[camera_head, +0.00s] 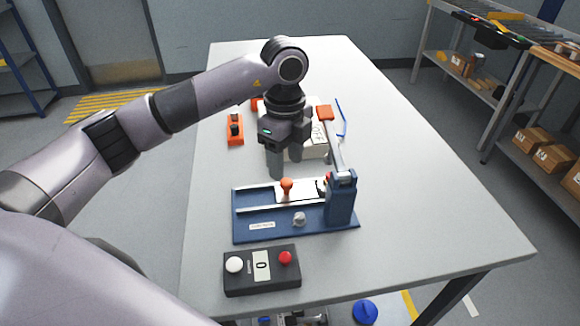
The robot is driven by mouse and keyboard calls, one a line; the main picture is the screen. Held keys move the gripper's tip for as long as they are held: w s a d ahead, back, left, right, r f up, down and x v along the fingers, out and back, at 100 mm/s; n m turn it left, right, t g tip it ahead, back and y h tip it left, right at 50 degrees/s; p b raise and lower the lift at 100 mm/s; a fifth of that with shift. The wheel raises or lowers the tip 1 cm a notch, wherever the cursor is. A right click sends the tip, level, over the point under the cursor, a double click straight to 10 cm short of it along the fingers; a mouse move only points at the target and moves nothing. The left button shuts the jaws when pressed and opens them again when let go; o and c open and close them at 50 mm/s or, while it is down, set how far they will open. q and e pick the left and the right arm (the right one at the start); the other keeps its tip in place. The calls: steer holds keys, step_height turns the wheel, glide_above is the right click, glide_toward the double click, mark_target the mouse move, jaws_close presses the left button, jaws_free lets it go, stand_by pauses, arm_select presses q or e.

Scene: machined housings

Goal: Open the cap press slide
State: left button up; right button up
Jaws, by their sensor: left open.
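The cap press (246,232) has a blue base with two metal rails and a blue column at its right end. Its slide (306,192), a pale plate between the rails, has an orange knob (287,186) standing up near its left end. The slide's right end reaches to the column. A lever with an orange end (325,113) rises from the column. My left gripper (286,165) points down with its fingers apart, empty, just behind and above the knob. It seems not to touch the knob. My right gripper is out of view.
A dark control box (262,270) with a white and a red button stands in front of the press. A small round silvery part (299,218) is on the press base. Behind my gripper are an orange item (235,130) and a partly hidden pale box (314,143). The table's right side is clear.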

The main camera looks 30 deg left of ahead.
mark_target(287, 181)
arm_select(q)
steer(key=shift+w+a, duration=0.1)
steer(key=shift+w, duration=0.3)
steer(key=shift+s+f+p, duration=0.15)
steer(key=shift+f+p, duration=0.1)
steer(key=shift+f, duration=1.45)
steer(key=shift+s+f+p, duration=0.1)
steer(key=shift+f+p, duration=0.1)
steer(key=shift+f, duration=1.45)
jaws_close()
